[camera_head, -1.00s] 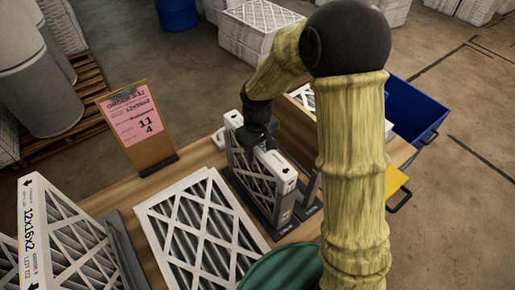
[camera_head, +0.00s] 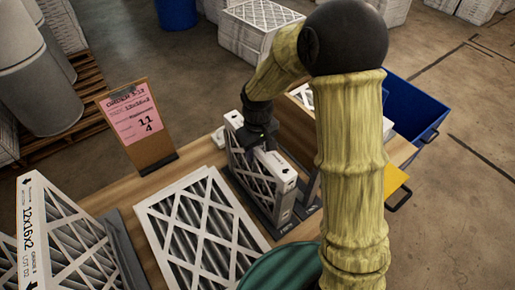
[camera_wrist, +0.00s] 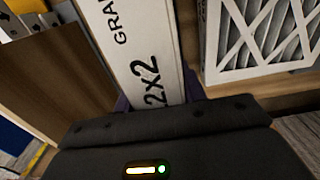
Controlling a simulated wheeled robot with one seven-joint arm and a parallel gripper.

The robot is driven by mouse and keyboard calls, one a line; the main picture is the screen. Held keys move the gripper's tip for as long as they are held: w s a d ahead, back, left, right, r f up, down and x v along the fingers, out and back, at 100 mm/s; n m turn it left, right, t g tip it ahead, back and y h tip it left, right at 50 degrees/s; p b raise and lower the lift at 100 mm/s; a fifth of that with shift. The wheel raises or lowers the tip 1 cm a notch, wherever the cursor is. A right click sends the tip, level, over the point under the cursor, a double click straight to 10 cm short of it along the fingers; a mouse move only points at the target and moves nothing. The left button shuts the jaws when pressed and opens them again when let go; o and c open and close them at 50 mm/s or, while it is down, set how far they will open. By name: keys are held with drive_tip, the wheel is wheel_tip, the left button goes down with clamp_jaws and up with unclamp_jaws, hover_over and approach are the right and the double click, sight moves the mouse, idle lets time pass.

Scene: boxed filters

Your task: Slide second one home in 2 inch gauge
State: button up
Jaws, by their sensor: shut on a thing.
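My gripper (camera_head: 262,135) is shut on the top edge of a white-framed pleated filter (camera_head: 252,178). The filter stands upright in a dark slotted gauge (camera_head: 278,228) on the wooden table. In the wrist view the filter's white printed edge (camera_wrist: 145,50) runs up from my gripper (camera_wrist: 165,118), with "2x2" and "GRA" readable. The filter's lower edge sits down at the gauge; I cannot tell whether it is fully seated. Part of the gauge is hidden behind the filter and my arm.
Flat filters (camera_head: 200,225) lie left of the gauge. A filter marked 12x16x2 (camera_head: 60,235) stands at the far left. An order clipboard (camera_head: 138,125) stands at the back. A blue bin (camera_head: 415,115) and a yellow tray (camera_head: 395,180) are on the right.

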drive_tip(key=shift+f, duration=0.15)
idle(0.5)
drive_tip(key=o, duration=1.4)
wheel_tip(320, 180, up, 18)
drive_tip(key=shift+f+b, duration=0.25)
drive_tip(key=shift+b, duration=0.6)
drive_tip(key=shift+f, duration=0.1)
